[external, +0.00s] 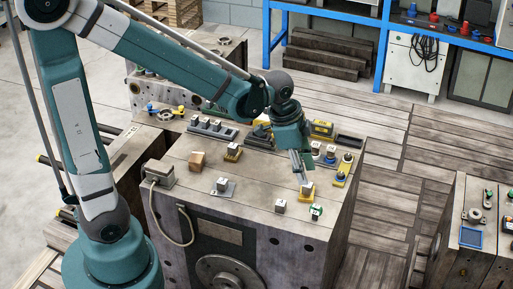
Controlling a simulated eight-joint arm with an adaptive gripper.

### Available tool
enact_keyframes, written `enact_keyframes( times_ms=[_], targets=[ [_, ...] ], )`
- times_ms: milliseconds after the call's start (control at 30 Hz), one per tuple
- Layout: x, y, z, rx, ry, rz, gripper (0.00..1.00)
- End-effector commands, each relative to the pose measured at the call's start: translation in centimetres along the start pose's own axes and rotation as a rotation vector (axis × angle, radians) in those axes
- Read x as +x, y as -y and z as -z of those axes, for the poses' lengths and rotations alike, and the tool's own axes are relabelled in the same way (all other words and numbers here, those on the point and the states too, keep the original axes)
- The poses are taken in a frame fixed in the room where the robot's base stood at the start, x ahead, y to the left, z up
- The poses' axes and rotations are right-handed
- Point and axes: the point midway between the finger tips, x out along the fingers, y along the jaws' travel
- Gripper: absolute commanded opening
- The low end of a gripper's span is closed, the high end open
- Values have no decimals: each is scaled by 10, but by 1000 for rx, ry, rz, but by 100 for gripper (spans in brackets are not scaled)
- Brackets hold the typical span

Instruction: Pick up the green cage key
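A small green and white item (316,213), probably the green cage key, sits on the block's top near its front right edge. It is too small to make out its shape. My gripper (304,178) points down over the right part of the block top, a little behind and left of the green item. Its fingers look close together, but the view is too small to show whether they are open or shut. A yellow-based item (307,191) lies right by the fingertips; I cannot tell whether they touch it.
The large block (255,185) carries several small items, including a white cube (280,206), a grey-based piece (222,186), a tan box (197,161) and blue and yellow pieces (343,170). A second block (482,240) at right holds green items (488,196). Blue shelving stands behind.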

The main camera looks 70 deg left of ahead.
Motion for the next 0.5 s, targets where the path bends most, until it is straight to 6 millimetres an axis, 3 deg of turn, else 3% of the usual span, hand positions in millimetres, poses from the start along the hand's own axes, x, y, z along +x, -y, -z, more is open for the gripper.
enact_keyframes(
  times_ms=[500],
  targets=[
    [79,26,8,175,60,-87,27]
  ],
)
